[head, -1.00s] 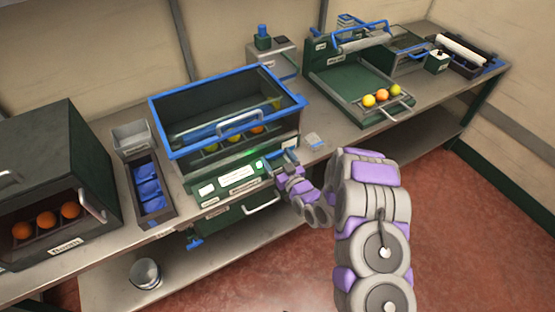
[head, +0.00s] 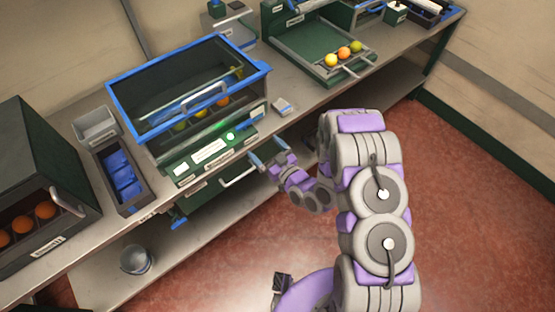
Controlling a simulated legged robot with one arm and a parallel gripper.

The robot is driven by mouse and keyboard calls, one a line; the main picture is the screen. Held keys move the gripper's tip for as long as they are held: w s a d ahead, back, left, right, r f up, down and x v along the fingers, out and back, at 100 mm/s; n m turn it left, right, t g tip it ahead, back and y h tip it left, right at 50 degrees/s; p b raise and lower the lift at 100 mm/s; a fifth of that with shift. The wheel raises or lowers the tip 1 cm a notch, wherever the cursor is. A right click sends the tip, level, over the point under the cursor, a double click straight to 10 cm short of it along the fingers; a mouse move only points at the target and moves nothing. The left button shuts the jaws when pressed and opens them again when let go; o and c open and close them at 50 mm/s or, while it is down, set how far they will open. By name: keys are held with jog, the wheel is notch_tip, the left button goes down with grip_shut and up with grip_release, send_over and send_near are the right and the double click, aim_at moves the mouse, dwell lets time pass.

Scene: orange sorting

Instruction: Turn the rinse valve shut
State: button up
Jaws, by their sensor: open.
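A small blue handle (head: 179,223) sits low at the left front of the green wash unit (head: 205,157), below the bench top; it appears to be the rinse valve. It is small, so its exact angle cannot be told. My gripper (head: 268,153) is at the right front corner of the unit, with its two blue-tipped fingers apart and nothing between them. It is well to the right of the blue handle and above it, not touching it.
A drawer handle (head: 240,175) juts out between my gripper and the blue handle. A metal bucket (head: 137,260) stands on the lower shelf. A dark box (head: 40,180) with oranges stands left. The floor in front is clear.

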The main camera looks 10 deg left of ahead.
jog(key=v, duration=0.6)
jog(key=shift+d, duration=0.2)
jog(key=shift+s, duration=0.1)
